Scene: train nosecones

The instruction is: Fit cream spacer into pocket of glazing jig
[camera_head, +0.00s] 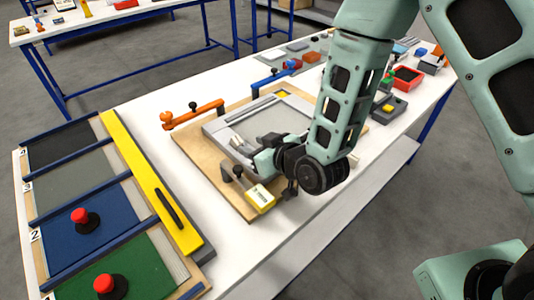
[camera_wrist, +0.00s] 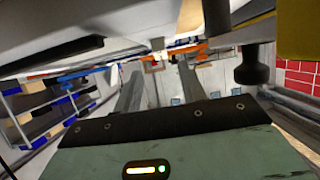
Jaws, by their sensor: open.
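The glazing jig is a wooden board (camera_head: 202,164) with a raised light-grey frame (camera_head: 212,131) around a grey panel (camera_head: 262,121). My gripper is open in the wrist view (camera_wrist: 160,82), with nothing visible between its two fingers. In the head view its teal body is low over the front part of the jig; its fingertips are hard to make out. A pale yellow block with a white label (camera_head: 261,197) sits at the jig's near corner. I cannot tell whether it is the cream spacer. The pocket is not clearly visible, and my arm covers the jig's right side.
Orange (camera_head: 192,114) and blue (camera_head: 276,76) clamps stand at the jig's far side. Left is a rack with red-knobbed panels (camera_head: 86,220) and a yellow bar (camera_head: 150,182). A red bin (camera_head: 407,78) and a yellow-topped box (camera_head: 388,108) stand right. Bare white table lies left of the jig.

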